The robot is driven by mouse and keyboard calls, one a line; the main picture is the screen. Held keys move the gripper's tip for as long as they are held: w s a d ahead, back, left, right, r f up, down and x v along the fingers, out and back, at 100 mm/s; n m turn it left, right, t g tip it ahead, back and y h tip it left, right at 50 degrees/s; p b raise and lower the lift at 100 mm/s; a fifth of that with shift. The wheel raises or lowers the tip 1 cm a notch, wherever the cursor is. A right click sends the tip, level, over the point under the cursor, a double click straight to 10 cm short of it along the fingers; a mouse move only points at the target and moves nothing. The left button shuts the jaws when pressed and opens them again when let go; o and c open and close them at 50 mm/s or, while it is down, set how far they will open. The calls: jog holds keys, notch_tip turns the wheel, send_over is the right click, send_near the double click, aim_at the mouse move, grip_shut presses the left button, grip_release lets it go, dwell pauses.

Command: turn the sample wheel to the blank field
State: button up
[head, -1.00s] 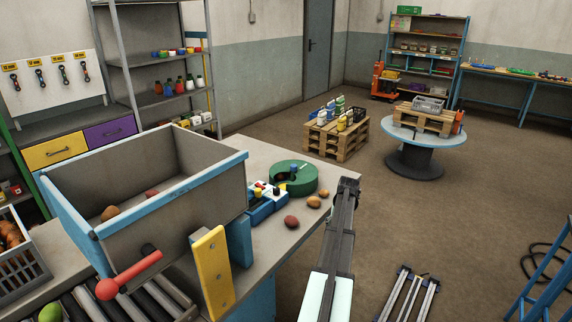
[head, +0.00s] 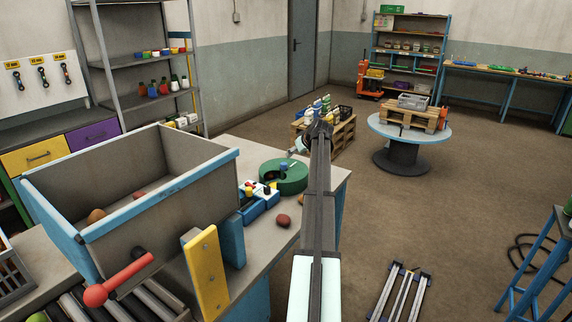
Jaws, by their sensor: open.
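The sample wheel, a green round drum (head: 291,184), lies on the bench near its right end. A small blue knob (head: 284,166) stands on its top, beside a dark opening. The wheel's marked fields are too small to read. My arm rises through the middle of the picture, just right of the wheel.
A blue-and-white device with coloured knobs (head: 256,200) stands left of the wheel. A brown-red potato (head: 283,220) lies before it. A large grey bin with blue edges (head: 190,199) fills the bench's left. The bench (head: 262,241) ends just right of the wheel; open floor lies beyond.

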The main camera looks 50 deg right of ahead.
aim_at(284, 163)
jog(key=p+x, duration=0.4)
jog(key=x, duration=0.9)
jog(key=shift+w+d+f, duration=0.15)
jog(key=shift+w, duration=0.1)
jog(key=shift+w+d+f+p, duration=0.1)
jog(key=shift+w+f+p, duration=0.2)
jog(key=shift+f+p, duration=0.15)
grip_shut()
